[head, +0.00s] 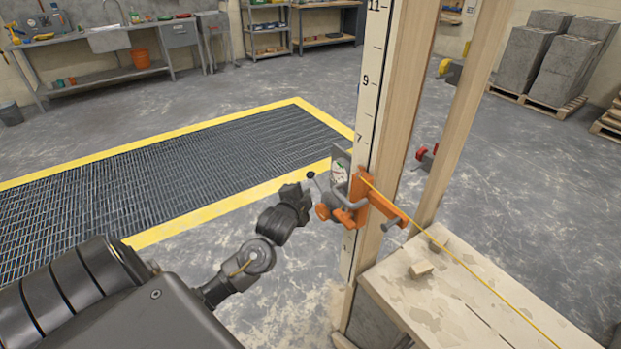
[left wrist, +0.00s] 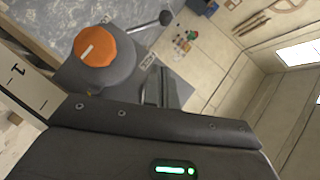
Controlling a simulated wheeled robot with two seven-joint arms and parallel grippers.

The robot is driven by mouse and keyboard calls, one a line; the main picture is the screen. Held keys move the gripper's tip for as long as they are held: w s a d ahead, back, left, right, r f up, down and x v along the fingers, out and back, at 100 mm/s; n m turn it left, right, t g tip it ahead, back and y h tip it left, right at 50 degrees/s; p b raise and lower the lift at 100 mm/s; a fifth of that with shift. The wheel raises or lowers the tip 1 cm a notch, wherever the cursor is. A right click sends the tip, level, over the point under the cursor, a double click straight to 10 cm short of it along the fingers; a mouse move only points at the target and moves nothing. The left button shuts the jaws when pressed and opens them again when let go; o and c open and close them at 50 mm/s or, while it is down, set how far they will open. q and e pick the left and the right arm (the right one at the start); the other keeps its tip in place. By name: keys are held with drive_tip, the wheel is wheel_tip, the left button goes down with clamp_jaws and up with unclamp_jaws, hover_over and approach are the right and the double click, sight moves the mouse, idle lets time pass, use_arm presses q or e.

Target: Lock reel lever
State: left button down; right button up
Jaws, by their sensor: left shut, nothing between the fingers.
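The reel (head: 340,168) is a small grey housing clamped to a measuring post by an orange bracket (head: 362,197). Its lever (head: 322,188) is a thin rod with a dark ball knob, sticking out to the left. In the left wrist view the reel shows an orange round cap (left wrist: 97,50) with a white mark, and the lever's ball knob (left wrist: 166,18) stands at the end of its rod. My left gripper (head: 298,193) is shut and empty, just left of the knob; I cannot tell if they touch. My right gripper is not in view.
A yellow line (head: 470,275) runs from the bracket over a pale, mortar-stained board (head: 455,298) at lower right. The scaled post (head: 369,90) and wooden uprights stand close to the reel. A yellow-edged floor grate (head: 180,170) lies left; the floor around it is open.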

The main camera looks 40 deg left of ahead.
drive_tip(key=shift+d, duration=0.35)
use_arm(q)
approach(315, 181)
drive_tip(key=w+r, duration=0.2)
drive_tip(key=w, duration=0.2)
drive_tip(key=w+a+f, duration=0.1)
drive_tip(key=w+a+f+p, duration=0.1)
drive_tip(key=shift+a, duration=0.4)
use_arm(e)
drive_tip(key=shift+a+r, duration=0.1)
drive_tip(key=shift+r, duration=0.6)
use_arm(q)
drive_tip(key=shift+w, duration=0.15)
